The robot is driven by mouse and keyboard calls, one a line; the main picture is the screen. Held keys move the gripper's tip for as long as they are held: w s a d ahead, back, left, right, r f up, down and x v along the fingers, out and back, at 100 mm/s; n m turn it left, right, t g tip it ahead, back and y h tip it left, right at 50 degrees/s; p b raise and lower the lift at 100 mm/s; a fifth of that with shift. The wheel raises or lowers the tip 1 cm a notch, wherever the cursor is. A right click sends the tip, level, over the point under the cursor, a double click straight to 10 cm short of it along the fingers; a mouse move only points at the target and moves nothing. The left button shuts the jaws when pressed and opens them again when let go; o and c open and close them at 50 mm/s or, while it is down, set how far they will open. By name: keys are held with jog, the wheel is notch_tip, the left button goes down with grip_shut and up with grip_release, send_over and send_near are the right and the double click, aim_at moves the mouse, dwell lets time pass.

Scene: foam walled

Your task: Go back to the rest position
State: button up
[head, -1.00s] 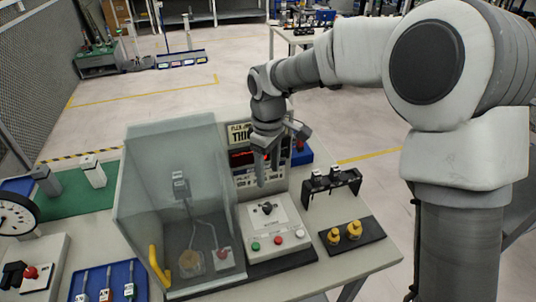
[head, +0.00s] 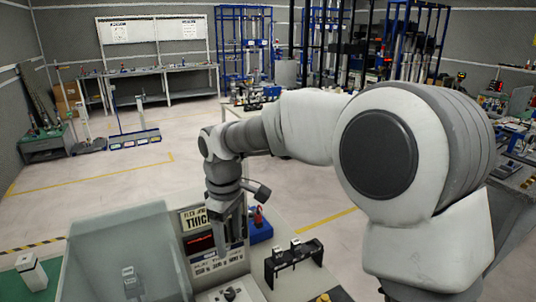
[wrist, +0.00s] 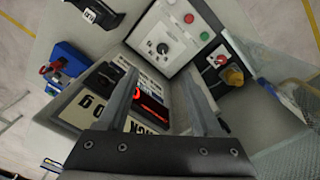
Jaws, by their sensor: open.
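My gripper (head: 234,228) hangs from my arm above the table, pointing down, in front of the instrument panel (head: 212,248) with its dark display. In the wrist view my gripper (wrist: 166,112) shows two fingers spread apart with nothing between them. Beneath and beyond the fingers lie the panel's red-lit display (wrist: 150,108) and the white control box (wrist: 172,42) with a black knob and coloured buttons. In the head view only the top of the control box (head: 232,294) shows at the bottom edge.
A translucent guard (head: 120,255) stands left of the panel. A black rack (head: 293,262) and a blue block with a red part (head: 260,228) stand to the right. A yellow fitting (wrist: 234,77) shows in the wrist view. Open floor lies behind the table.

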jog(key=s+d+r+m+t, duration=0.1)
jog(key=s+d+r+m, duration=0.25)
jog(key=d, duration=0.35)
jog(key=s+d+r+m+t, duration=0.2)
jog(key=s+d+r+m, duration=0.1)
jog(key=s+d, duration=0.3)
jog(key=s+d+r+m+t, duration=0.1)
jog(key=s+d+r+m, duration=0.2)
jog(key=d, duration=0.5)
jog(key=s+d+f+m+t, duration=0.1)
jog(key=s+d+m, duration=0.3)
jog(key=s, duration=0.3)
jog(key=shift+d+f, duration=0.35)
